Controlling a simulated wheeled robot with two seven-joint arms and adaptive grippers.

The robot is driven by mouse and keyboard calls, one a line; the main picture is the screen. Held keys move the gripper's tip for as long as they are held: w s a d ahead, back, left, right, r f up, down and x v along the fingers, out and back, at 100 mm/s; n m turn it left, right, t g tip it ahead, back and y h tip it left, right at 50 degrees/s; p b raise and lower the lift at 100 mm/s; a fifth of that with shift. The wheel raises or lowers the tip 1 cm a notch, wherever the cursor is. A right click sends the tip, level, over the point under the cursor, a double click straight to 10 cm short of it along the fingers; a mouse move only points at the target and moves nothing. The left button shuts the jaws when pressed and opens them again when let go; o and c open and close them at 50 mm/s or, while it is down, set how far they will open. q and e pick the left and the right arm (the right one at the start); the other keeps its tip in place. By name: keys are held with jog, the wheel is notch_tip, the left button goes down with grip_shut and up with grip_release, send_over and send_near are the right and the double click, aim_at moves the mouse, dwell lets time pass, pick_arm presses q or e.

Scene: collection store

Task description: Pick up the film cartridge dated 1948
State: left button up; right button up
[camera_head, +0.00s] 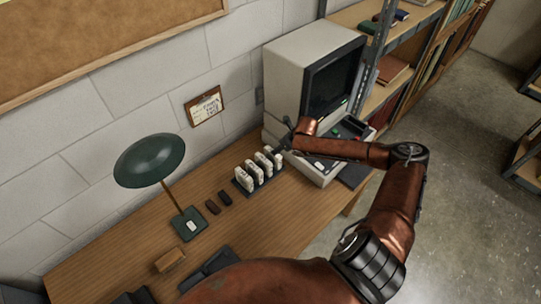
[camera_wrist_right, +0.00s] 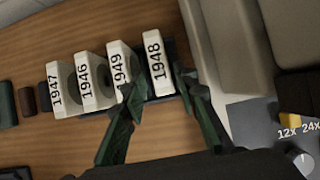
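The white film cartridge labelled 1948 (camera_wrist_right: 157,62) stands upright at the right end of a row in the right wrist view. To its left are the cartridges 1949 (camera_wrist_right: 120,65), 1946 (camera_wrist_right: 92,80) and 1947 (camera_wrist_right: 58,85). My right gripper (camera_wrist_right: 157,84) is open, with one green finger on each side of the 1948 cartridge's near end. The left finger overlaps the edge of 1949 in the picture; I cannot tell whether either finger touches. In the head view the right gripper (camera_head: 284,147) is at the row's right end. My left gripper is not in view.
The row stands in a dark rack (camera_head: 243,186) on the wooden desk (camera_head: 285,215). A beige viewer machine (camera_head: 290,85) stands close on the right. A green lamp (camera_head: 150,160) and two small dark objects (camera_head: 218,203) are to the left. A note (camera_head: 206,106) hangs on the wall.

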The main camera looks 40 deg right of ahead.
aim_at(273, 158)
jog(key=x, duration=0.2)
jog(key=shift+w+a+f, duration=0.1)
jog(key=shift+w, duration=0.25)
jog(key=shift+f, duration=0.55)
jog(key=x, duration=0.4)
jog(key=shift+c, duration=0.3)
grip_shut()
jog(key=shift+w, duration=0.1)
